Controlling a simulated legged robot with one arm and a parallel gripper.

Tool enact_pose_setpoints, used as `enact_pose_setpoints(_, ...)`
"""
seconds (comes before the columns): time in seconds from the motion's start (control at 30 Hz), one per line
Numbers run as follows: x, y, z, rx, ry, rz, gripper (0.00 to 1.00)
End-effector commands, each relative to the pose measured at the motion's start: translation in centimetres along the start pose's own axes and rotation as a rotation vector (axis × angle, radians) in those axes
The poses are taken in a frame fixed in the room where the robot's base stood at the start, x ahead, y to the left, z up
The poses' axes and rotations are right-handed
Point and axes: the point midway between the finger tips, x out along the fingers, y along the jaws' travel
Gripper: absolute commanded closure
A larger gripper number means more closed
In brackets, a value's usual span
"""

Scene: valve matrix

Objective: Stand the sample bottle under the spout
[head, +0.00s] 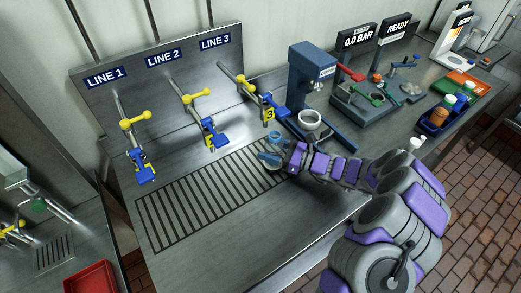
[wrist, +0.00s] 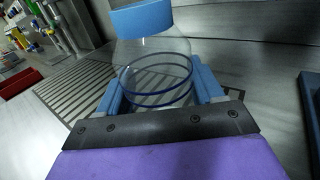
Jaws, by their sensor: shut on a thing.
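My gripper (wrist: 158,86) is shut on the sample bottle (wrist: 153,55), one blue finger on each side of its clear body. The bottle has a blue cap or collar (wrist: 142,18) and dark blue rings, and looks roughly upright. In the head view my gripper (head: 271,159) is over the right end of the drain grate, and the bottle's blue top (head: 274,137) shows just beyond it. The line 3 spout (head: 269,115), marked 3, is above and behind the bottle in the picture. I cannot tell whether the bottle touches the grate.
The line 1 spout (head: 146,172) and line 2 spout (head: 215,137) hang to the left over the grate (head: 205,195). A blue press-like stand (head: 312,78) is close on the right. Farther right are a clamp fixture (head: 365,100) and a blue bottle tray (head: 436,119).

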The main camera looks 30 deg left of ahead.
Motion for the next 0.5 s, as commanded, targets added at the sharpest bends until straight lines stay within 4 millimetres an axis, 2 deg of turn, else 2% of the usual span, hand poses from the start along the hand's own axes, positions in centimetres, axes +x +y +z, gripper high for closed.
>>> enact_pose_setpoints(0.23, 4.0, 0.2, -0.3, 0.0, 0.004, 0.004, 0.63)
enact_pose_setpoints(0.33, 3.8, 0.1, -1.8, 0.002, 0.005, 0.001, 0.63)
enact_pose_setpoints(0.5, 3.7, 0.0, -1.7, 0.0, 0.004, 0.001, 0.63)
